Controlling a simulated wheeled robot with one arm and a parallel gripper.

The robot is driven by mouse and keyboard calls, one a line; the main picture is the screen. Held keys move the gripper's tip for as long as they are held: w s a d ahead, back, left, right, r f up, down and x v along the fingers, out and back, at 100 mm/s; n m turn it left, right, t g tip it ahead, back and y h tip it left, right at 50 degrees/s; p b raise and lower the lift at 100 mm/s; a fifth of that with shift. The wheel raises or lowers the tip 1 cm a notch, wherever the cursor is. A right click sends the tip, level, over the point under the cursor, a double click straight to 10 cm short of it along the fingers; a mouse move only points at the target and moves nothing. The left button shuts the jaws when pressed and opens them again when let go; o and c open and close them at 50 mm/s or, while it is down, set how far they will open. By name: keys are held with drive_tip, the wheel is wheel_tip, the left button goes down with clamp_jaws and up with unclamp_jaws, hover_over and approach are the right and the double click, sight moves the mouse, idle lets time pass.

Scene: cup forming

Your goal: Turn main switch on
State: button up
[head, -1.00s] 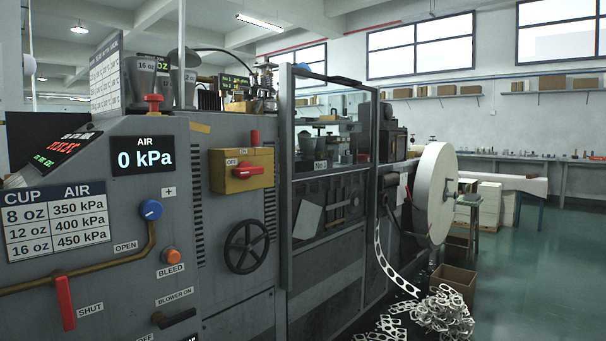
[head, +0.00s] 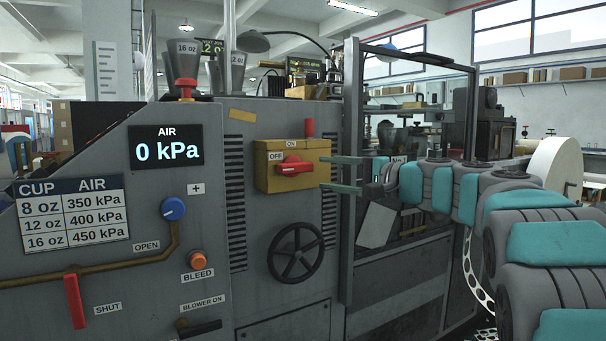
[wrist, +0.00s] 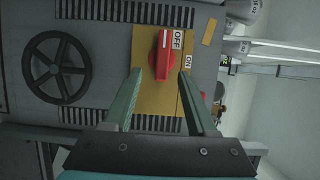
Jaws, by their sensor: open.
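The main switch is a red rotary handle (head: 294,168) on a yellow box (head: 262,182) fixed to the grey machine front. Its labels read OFF at the left and ON at the top. The handle lies level, its narrow end towards OFF. My gripper (head: 325,174) reaches in from the right, its two green fingers apart, one above the other, just right of the handle. In the wrist view, the red handle (wrist: 164,55) shows ahead, between the lines of the open fingers (wrist: 161,78). I cannot tell how far the fingertips are from the box.
A black handwheel (head: 296,252) sits below the box. The AIR display (head: 166,148) reads 0 kPa. A blue knob (head: 173,208), an orange BLEED button (head: 198,259) and a red lever (head: 75,300) are to the left.

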sight(302, 169)
drive_tip(key=shift+r+p+x, duration=0.2)
drive_tip(key=shift+p+x, duration=0.4)
drive_tip(key=shift+x, duration=3.25)
clamp_jaws()
